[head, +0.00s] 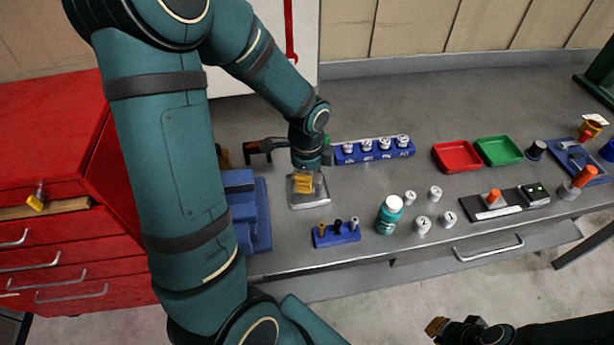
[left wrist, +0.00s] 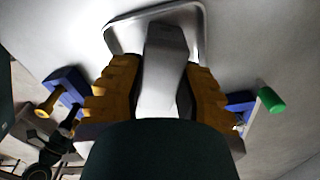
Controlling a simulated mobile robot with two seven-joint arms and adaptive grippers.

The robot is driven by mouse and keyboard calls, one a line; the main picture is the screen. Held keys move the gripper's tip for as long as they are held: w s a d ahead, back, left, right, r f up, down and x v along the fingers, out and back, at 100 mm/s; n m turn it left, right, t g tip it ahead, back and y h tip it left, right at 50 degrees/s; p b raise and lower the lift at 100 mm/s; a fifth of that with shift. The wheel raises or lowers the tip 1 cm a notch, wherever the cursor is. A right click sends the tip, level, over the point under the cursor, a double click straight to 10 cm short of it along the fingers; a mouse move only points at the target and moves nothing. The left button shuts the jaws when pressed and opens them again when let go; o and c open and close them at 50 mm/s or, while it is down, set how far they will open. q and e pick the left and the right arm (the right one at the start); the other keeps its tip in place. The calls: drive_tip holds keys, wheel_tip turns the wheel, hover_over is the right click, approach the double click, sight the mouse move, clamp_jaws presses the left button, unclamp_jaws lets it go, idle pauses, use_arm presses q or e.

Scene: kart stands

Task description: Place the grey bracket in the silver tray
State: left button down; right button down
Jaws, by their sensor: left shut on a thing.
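My left gripper (head: 302,183) points down over the silver tray (head: 322,200) on the workbench. In the left wrist view, its yellow fingers (left wrist: 160,100) are shut on the grey bracket (left wrist: 163,62), one finger on each side. The bracket reaches out over the inside of the silver tray, whose raised rim (left wrist: 125,22) curves around its far end. I cannot tell whether the bracket touches the tray floor. In the head view the fingers and wrist hide most of the bracket. My right gripper (head: 437,326) is low at the bottom right, away from the bench; its jaw opening is unclear.
A blue block with black, yellow and grey pegs (head: 337,236) stands just in front of the tray. A blue rack (head: 374,150) is behind it to the right. A blue stepped fixture (head: 247,215) is on the left. A teal bottle (head: 388,215) and white cylinders stand right.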

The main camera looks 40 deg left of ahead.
use_arm(q)
drive_tip(key=shift+f, duration=0.1)
drive_tip(key=c, duration=0.7)
unclamp_jaws()
drive_tip(key=shift+c, duration=0.2)
wheel_tip(320, 180, up, 12)
drive_tip(key=p, duration=0.3)
drive_tip(key=shift+r, duration=0.2)
